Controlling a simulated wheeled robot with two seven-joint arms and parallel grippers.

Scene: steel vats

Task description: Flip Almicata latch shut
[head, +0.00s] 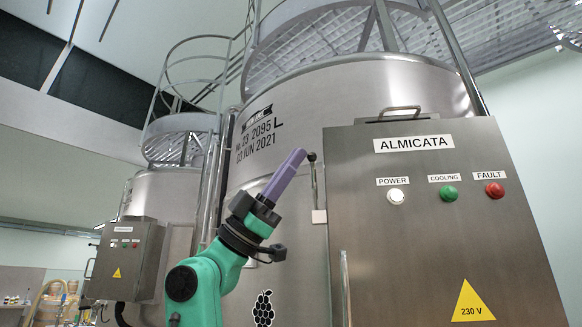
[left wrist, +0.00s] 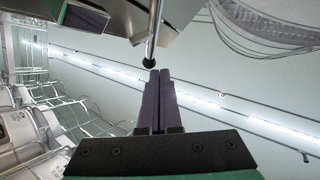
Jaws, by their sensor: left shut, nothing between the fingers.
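The ALMICATA cabinet (head: 430,235) is a steel box at the right of the head view, with its name label at the top. A thin upright lever with a black ball knob (head: 312,157) stands at its left side, above a small pale plate (head: 319,216). The knob also shows in the left wrist view (left wrist: 149,63), at the end of a metal rod. I cannot tell for sure that this lever is the latch. My left gripper (head: 299,153) has purple fingers pressed together and empty. Its tips are close beside the knob; contact is unclear. My right gripper is out of view.
A U-shaped handle (head: 400,112) sits on top of the cabinet. A large steel vat (head: 350,90) stands behind it. A smaller cabinet (head: 125,260) hangs on another vat at the left. A pale vertical bar (head: 345,285) stands at the near cabinet's lower left.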

